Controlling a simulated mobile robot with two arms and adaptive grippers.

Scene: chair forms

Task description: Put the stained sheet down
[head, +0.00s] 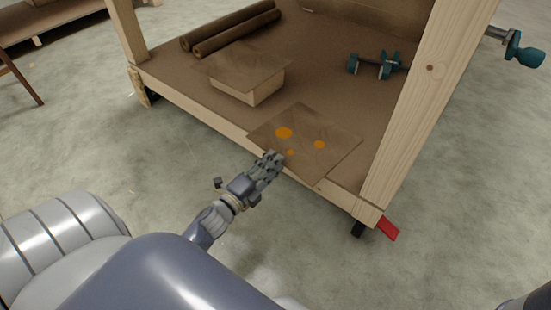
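The stained sheet (322,129) is a thin brown square with several orange spots. In the head view it is over the front edge of the bench's lower shelf (320,75), its near corner reaching past the edge. My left gripper (273,158) is at the sheet's near left edge, with its fingers closed on that edge. The fingertips partly hide the edge, and any gap between sheet and shelf is hard to judge. My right gripper is not in view.
A stack of brown sheets (245,90) on a pale block lies behind the stained sheet. Dark rolls (235,30) lie farther back, and a teal clamp (376,65) is at right. A wooden post (422,90) rises at the shelf's right corner, near a red piece (388,228).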

